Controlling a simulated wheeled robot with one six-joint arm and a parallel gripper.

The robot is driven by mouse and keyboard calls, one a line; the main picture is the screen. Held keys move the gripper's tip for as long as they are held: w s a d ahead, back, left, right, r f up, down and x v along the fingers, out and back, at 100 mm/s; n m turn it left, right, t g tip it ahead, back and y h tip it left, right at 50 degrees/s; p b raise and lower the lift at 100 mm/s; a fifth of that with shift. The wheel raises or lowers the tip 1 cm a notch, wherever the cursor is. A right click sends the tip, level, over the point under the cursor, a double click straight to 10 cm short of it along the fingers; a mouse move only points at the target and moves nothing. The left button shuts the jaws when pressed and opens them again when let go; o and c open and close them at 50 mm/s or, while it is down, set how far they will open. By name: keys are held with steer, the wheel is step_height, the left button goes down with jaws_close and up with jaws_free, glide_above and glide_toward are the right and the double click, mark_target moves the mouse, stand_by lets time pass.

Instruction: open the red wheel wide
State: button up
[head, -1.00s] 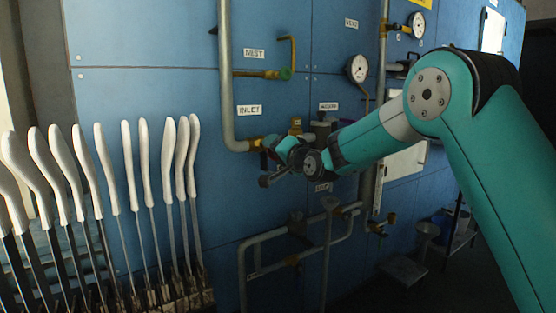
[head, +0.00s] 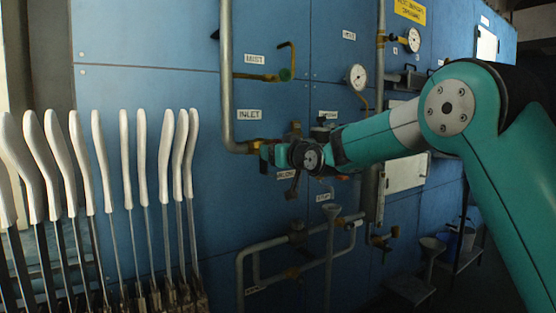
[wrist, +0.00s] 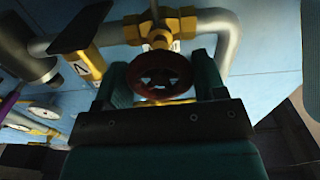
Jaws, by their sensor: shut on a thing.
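The red wheel (wrist: 160,76) is a dark red spoked handwheel on a brass valve (wrist: 157,32) in the wrist view. My gripper (wrist: 159,82) has one teal finger on each side of the wheel and is shut on it. In the head view my gripper (head: 268,155) is at the panel, just below the INLET label (head: 249,115) and by the end of the grey pipe. The wheel is hidden behind the gripper there.
White sock boards (head: 125,160) stand in a row at the left. A low bench with buckets (head: 455,238) stands at the right.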

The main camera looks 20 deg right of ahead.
steer(key=n+b, duration=0.1)
steer(key=n, duration=0.2)
steer(key=n+b, duration=0.1)
steer(key=shift+f+n+b, duration=0.25)
steer(key=shift+n+b, duration=0.05)
steer(key=shift+n, duration=0.1)
steer(key=n+b, duration=0.3)
steer(key=n, duration=0.2)
steer(key=n+b, duration=0.2)
steer(key=n, duration=0.3)
steer(key=shift+d+r+n, duration=0.1)
steer(key=shift+n, duration=0.3)
steer(key=shift+r+n+b, duration=0.1)
steer(key=shift+n+b, duration=0.9)
steer(key=shift+n, duration=1.2)
steer(key=o, duration=0.9)
steer(key=shift+r, duration=0.1)
